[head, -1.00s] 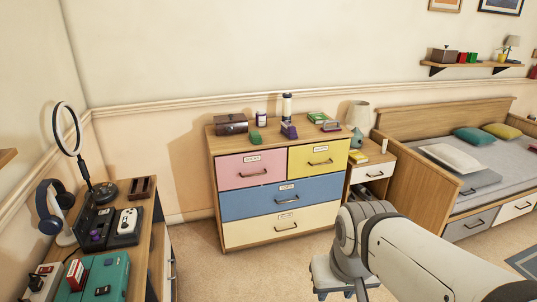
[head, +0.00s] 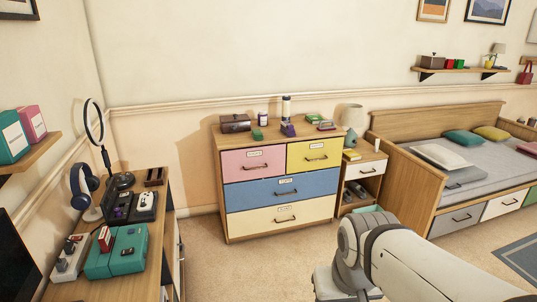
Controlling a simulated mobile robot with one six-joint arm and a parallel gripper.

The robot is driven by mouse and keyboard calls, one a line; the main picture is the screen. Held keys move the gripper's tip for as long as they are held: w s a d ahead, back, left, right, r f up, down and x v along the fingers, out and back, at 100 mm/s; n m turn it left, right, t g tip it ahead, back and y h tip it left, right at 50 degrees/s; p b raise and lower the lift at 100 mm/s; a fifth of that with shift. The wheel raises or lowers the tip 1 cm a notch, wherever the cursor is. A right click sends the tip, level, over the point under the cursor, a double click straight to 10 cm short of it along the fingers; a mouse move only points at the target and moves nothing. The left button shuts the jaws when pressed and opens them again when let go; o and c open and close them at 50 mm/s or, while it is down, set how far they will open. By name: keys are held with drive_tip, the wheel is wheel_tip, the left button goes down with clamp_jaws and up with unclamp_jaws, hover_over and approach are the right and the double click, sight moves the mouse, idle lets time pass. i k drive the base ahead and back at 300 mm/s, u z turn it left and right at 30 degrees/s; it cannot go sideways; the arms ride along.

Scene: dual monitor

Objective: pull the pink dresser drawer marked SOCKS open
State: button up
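The dresser (head: 221,190) stands against the far wall in the middle of the head view. Its pink drawer (head: 240,162) is at the upper left of the dresser front and looks shut, flush with its neighbours. It has a small pale label (head: 255,153) whose letters are too small to read, and a dark bar handle (head: 255,169) below it. My arm (head: 430,262) shows at the lower right, well in front of the dresser and apart from it. My gripper's fingertips do not show, so its opening is hidden.
A yellow drawer (head: 300,162) sits beside the pink one, above a blue drawer (head: 250,195) and a cream drawer (head: 250,222). A nightstand (head: 368,182) and bed (head: 405,180) stand at right, a desk (head: 150,235) at left. Carpet (head: 235,265) before the dresser is clear.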

sight(256, 162)
drive_tip(key=z, duration=0.15)
drive_tip(key=i, duration=0.95)
drive_tip(key=u, duration=0.05)
